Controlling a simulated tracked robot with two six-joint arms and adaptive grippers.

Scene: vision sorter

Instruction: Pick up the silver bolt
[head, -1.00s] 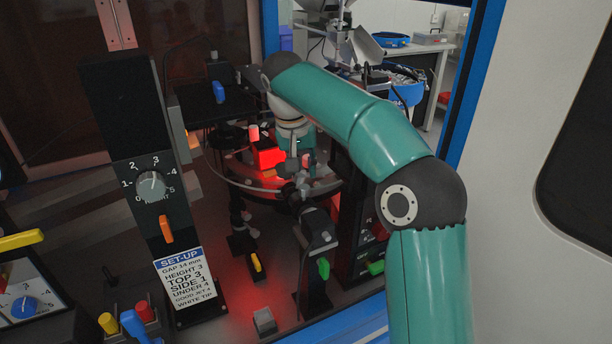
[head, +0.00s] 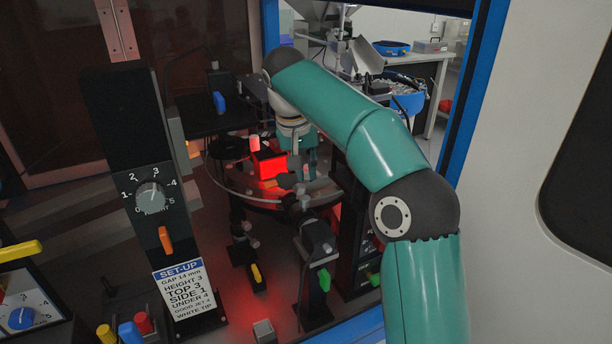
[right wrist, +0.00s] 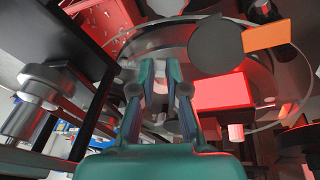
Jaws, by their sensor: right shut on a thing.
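My right gripper (head: 310,168) is over the glass disc of the sorter, among the units around its rim. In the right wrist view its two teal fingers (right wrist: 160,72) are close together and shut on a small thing. That thing is mostly hidden between the tips; I take it for the silver bolt, but its shape is not clear. My left gripper is not in view.
A glowing red block (head: 268,166) stands close to the left of the right gripper. The round disc (head: 262,200) has camera posts around it. A set-up column with a dial (head: 151,197) stands at the left front. The blue door frame (head: 452,110) is at the right.

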